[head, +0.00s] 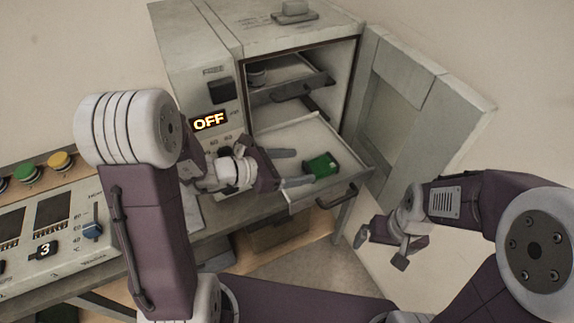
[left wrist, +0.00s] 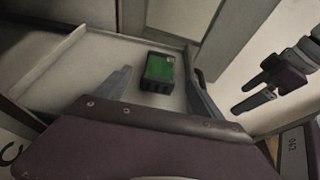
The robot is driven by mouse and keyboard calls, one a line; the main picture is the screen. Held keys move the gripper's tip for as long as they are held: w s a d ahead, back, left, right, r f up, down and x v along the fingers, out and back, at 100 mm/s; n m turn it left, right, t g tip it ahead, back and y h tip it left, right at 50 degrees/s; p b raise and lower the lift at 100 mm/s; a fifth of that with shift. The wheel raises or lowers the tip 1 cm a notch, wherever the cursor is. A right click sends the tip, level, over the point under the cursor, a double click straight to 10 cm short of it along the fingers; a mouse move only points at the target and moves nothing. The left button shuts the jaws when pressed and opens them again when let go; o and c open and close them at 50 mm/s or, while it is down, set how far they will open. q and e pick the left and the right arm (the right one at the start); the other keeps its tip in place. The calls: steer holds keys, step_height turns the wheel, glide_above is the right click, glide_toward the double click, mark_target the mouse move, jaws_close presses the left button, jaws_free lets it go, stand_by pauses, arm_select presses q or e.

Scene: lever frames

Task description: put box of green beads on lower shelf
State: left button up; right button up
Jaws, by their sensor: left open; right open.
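The box of green beads (head: 321,165) is a small dark box with a green top. It sits on the pulled-out lower shelf (head: 310,134) of the open cabinet; it also shows in the left wrist view (left wrist: 159,68). My left gripper (head: 291,167) is open over the shelf, just left of the box in the head view. In the left wrist view the box lies between its two fingers, further out, with nothing gripped. My right gripper (head: 381,247) is open and empty, away to the right below the cabinet door.
An upper shelf (head: 290,82) sits inside the cabinet with a dark round object (head: 257,76) on it. The cabinet door (head: 420,110) stands open at the right. A display (head: 208,121) reads OFF. A control panel (head: 50,225) with knobs is at the left.

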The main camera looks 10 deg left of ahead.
arm_select(q)
steer(key=v, duration=0.3)
steer(key=shift+s+a, duration=0.1)
stand_by(0.3)
steer(key=s+d+r+m+g+p, duration=0.2)
steer(key=s+d+m+g, duration=0.25)
steer(key=s+d, duration=0.2)
steer(key=s+a+f+m+g+y, duration=0.1)
steer(key=s+f+m+g+y, duration=0.3)
steer(key=s+m, duration=0.4)
steer(key=w+a+f+m+t+y, duration=0.1)
steer(key=a+f+m+y, duration=0.1)
steer(key=a+m, duration=0.4)
steer(key=w+a+f+m+y, duration=0.1)
steer(key=a+f+m+y, duration=0.2)
steer(key=a+m, duration=0.3)
steer(key=a+y, duration=0.1)
steer(key=a, duration=0.1)
steer(key=shift+a+t+y, duration=0.35)
steer(key=shift+y, duration=0.05)
